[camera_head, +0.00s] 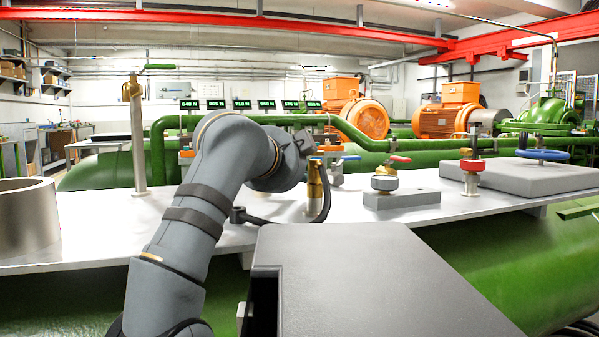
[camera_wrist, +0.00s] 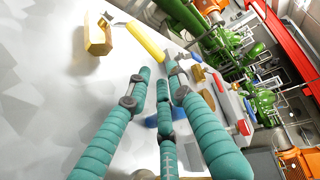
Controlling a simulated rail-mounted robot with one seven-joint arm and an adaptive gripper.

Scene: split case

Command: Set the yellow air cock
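In the wrist view, a long yellow handle (camera_wrist: 146,41) runs diagonally at the top centre. Its lower right end meets a small grey valve body (camera_wrist: 172,66), partly behind my fingertips. My gripper (camera_wrist: 160,78) points at this area with its teal ribbed fingers apart. Table surface shows between the fingers, and nothing is held. The fingertips look close below the valve body; I cannot tell whether they touch it. In the head view, my arm bends over the table, and I cannot make out the gripper fingers or the yellow handle there.
A brass-coloured block (camera_wrist: 98,36) lies left of the yellow handle. A blue part (camera_wrist: 151,120) shows behind the fingers.

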